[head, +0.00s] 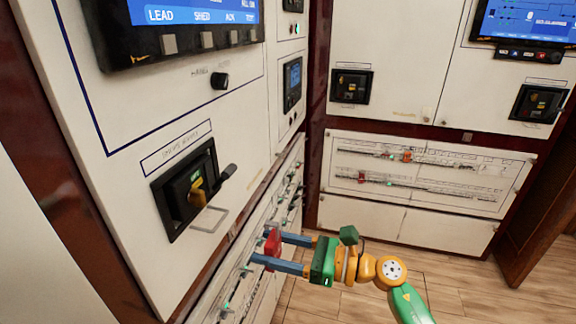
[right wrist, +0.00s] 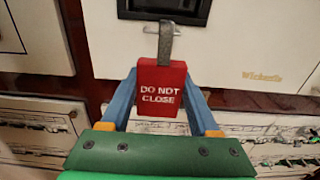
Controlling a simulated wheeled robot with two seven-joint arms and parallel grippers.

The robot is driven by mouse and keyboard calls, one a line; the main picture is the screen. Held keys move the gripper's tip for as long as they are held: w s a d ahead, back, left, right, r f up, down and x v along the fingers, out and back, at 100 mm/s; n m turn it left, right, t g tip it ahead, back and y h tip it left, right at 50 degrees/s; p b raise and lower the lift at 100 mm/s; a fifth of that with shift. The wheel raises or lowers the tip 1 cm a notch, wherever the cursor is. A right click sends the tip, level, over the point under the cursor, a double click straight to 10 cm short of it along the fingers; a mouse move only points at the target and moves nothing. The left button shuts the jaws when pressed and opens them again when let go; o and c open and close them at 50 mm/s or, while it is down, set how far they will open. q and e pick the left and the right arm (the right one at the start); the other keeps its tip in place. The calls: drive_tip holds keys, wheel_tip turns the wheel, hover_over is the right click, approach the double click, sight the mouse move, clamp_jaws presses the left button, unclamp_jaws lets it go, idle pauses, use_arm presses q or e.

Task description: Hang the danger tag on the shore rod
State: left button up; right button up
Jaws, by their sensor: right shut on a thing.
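The red danger tag (head: 272,243) is held between the fingers of my right gripper (head: 265,250), in front of the left cabinet. In the right wrist view the tag (right wrist: 162,88) reads "DO NOT CLOSE" and hangs upright, with a grey strap (right wrist: 166,42) rising from its top. The shore rod (head: 208,220), a thin metal bar, sticks out below the black breaker on the left cabinet. In the right wrist view the strap overlaps the rod (right wrist: 145,28), but the head view shows the tag apart, to the rod's right. My left gripper is not in view.
Rows of small breakers (head: 290,185) line the lower cabinet beside my right gripper. Another cabinet (head: 395,30) stands at the back. The wooden floor (head: 365,300) is clear.

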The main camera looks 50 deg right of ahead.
drive_tip(key=x, duration=0.3)
drive_tip(key=p+x, duration=0.1)
drive_tip(key=x, duration=0.3)
drive_tip(key=f+x, duration=0.1)
drive_tip(key=x, duration=0.2)
drive_tip(key=shift+w+a+f+p, duration=0.1)
drive_tip(key=shift+w+p, duration=0.15)
drive_tip(key=shift+p, duration=0.15)
drive_tip(key=o, duration=1.4)
drive_tip(key=shift+o, duration=0.2)
